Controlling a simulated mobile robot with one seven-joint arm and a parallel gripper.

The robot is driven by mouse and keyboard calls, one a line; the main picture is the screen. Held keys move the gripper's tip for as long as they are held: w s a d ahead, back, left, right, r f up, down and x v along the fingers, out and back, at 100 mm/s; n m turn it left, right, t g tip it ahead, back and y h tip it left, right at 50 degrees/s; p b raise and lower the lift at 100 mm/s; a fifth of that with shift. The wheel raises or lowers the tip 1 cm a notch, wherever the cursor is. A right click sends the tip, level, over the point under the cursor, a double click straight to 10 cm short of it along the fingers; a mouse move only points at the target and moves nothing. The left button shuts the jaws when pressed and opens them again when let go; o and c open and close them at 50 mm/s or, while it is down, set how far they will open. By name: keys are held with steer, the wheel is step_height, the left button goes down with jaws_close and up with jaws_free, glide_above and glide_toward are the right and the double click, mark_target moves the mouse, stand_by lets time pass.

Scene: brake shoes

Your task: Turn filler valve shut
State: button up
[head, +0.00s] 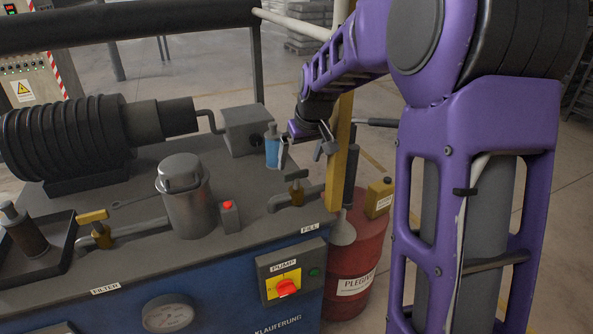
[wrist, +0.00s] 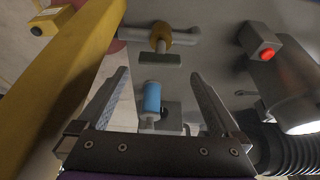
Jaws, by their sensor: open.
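The filler valve (head: 296,190) sits on a grey pipe near the FILL label, at the right front of the machine top. It has a brass body and a short bar handle (head: 296,175). In the wrist view the valve body (wrist: 161,37) is at the top centre, and its dark olive handle (wrist: 160,58) lies roughly parallel to the pipe. My gripper (head: 305,152) is open and empty, above and behind the valve in the head view. In the wrist view my gripper (wrist: 161,80) has its fingers spread below the handle, apart from it.
A blue-bodied cylinder (head: 272,149) stands beside my gripper and shows between the fingers in the wrist view (wrist: 152,98). A yellow post (head: 341,150) rises close on the right. A red-button box (head: 229,216), a metal canister (head: 186,197) and the filter valve (head: 100,232) are leftward.

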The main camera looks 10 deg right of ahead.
mark_target(296, 171)
steer(key=x, duration=0.5)
steer(key=c, duration=1.1)
